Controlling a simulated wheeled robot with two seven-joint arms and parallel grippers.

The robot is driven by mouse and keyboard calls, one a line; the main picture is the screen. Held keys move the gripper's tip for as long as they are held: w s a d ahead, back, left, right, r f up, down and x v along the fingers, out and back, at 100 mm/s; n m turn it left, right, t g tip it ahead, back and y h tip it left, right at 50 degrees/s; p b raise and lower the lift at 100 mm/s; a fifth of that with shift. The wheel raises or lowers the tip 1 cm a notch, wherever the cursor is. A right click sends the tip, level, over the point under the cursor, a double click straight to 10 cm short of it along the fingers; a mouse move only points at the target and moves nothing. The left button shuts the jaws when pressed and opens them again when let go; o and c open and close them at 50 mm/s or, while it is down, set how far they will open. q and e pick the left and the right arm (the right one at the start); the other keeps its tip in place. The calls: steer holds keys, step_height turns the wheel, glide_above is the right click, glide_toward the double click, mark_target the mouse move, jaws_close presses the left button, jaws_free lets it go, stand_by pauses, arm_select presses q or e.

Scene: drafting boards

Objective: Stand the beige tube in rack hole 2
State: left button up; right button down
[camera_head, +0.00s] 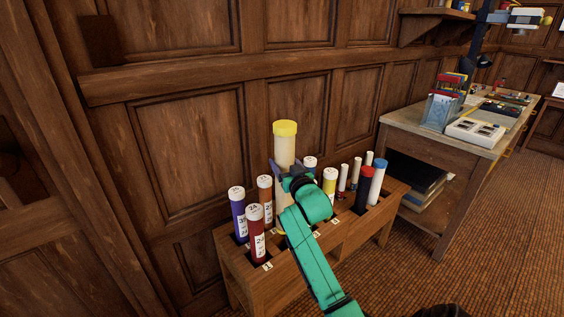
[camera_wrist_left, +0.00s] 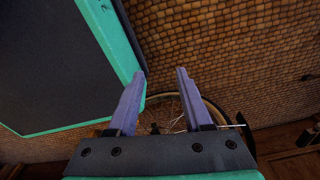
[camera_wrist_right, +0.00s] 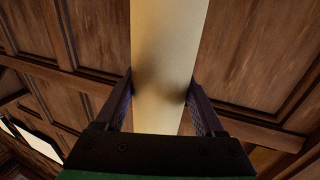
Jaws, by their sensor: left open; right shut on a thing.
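The beige tube (camera_head: 285,147) has a yellow cap and stands upright over the wooden rack (camera_head: 290,283) in the head view. My right gripper (camera_head: 284,170) is shut on it partway down; in the right wrist view the tube (camera_wrist_right: 166,40) runs between the fingers. The tube's lower part shows behind my teal arm, close to the rack top. Its bottom end and hole 2 are mostly hidden, so I cannot tell whether it is inside the hole. My left gripper (camera_wrist_left: 163,73) is open and empty, away from the rack, with floor below it.
A wall is close behind. A workbench (camera_head: 425,137) stands at the right.

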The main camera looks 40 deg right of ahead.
steer(key=f, duration=0.1)
steer(key=f+b, duration=0.1)
steer(key=f, duration=0.1)
steer(key=shift+w+d+b, duration=0.1)
steer(key=shift+w+b, duration=0.15)
steer(key=shift+b, duration=0.05)
arm_select(q)
steer(key=shift+w+f+b, duration=0.55)
steer(key=shift+f+b, duration=1.9)
steer(key=shift+f, duration=1.1)
arm_select(e)
step_height(320, 180, down, 10)
steer(key=shift+r+b, duration=0.2)
steer(key=shift+b, duration=1)
step_height(320, 180, down, 2)
steer(key=shift+f+b, duration=0.25)
steer(key=shift+b, duration=0.5)
steer(key=shift+f+b, duration=0.3)
steer(key=shift+f, duration=0.2)
arm_select(q)
steer(key=w+d+r, duration=0.2)
steer(key=w, duration=0.7)
steer(key=shift+w+d+r, duration=0.15)
steer(key=shift+w+d, duration=0.05)
steer(key=shift+w, duration=0.15)
